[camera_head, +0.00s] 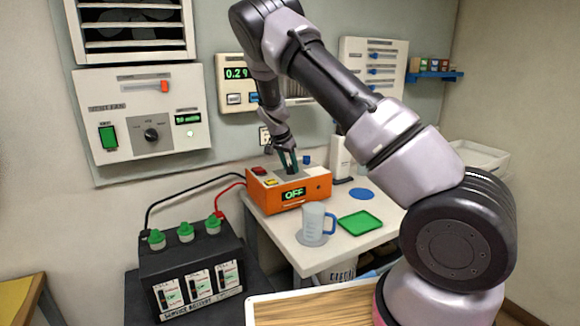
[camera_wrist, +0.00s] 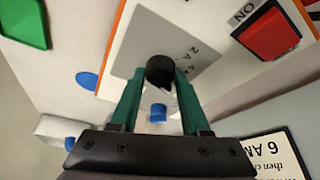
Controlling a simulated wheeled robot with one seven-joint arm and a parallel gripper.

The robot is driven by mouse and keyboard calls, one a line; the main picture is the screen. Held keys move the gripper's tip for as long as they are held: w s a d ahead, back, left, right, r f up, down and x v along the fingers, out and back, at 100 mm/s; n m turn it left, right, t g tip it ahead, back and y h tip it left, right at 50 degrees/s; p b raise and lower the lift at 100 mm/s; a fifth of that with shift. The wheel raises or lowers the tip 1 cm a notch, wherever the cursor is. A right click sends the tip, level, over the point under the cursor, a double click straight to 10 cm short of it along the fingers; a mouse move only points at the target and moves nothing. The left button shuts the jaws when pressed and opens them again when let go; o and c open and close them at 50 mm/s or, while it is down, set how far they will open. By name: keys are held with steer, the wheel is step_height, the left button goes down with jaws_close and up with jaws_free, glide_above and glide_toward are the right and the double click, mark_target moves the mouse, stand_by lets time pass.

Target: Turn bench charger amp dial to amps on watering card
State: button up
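The bench charger (camera_head: 258,199) is an orange box on the white bench, its display (camera_head: 293,194) reading OFF. Its black amp dial (camera_wrist: 160,71) stands on a grey plate with partly hidden print. My gripper (camera_wrist: 159,76) points down over the charger, also seen in the head view (camera_head: 288,165). Its green fingers flank the dial with no clear gap at either side, so it looks shut on the dial. The dial's pointer is hidden. A card (camera_wrist: 275,163) at lower right of the wrist view, partly cut off and upside down, reads "6 AM..." and "then ch...".
A red ON switch (camera_wrist: 270,34) sits near the dial. A measuring jug (camera_head: 314,222), a green tray (camera_head: 360,222) and a blue disc (camera_head: 362,194) share the bench. A black battery (camera_head: 192,262) with green caps stands at left, cabled to the charger.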

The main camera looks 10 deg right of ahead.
steer(key=o, duration=0.4)
steer(key=shift+f, duration=0.1)
steer(key=v, duration=1.1)
steer(key=shift+d, duration=0.1)
